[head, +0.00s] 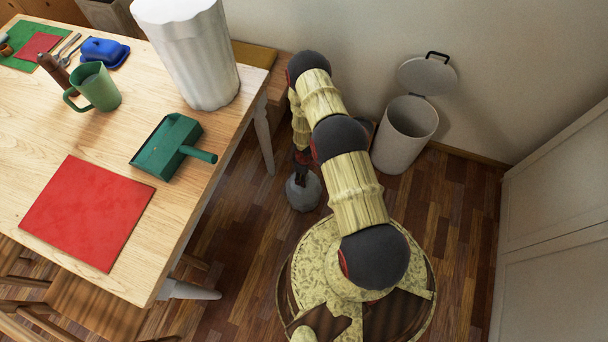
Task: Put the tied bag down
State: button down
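The tied bag (303,193) is a small grey, rounded bag with a narrow neck at its top. It is low down by the floor, between the wooden table and my base; I cannot tell whether it touches the floor. My gripper (301,169) points down right at the bag's neck. My arm and the small size hide whether its fingers are closed on the neck or apart.
A grey bin (404,135) with its lid raised stands by the wall, right of my arm. The wooden table (215,115) holds a green dustpan (166,147), a white fluted vessel (190,55), a green jug (97,88) and a red mat (88,213). Open floor lies right of my base.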

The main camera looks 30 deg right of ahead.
jog(key=shift+w, duration=0.1)
jog(key=c, duration=0.7)
grip_release()
jog(key=shift+o, duration=0.5)
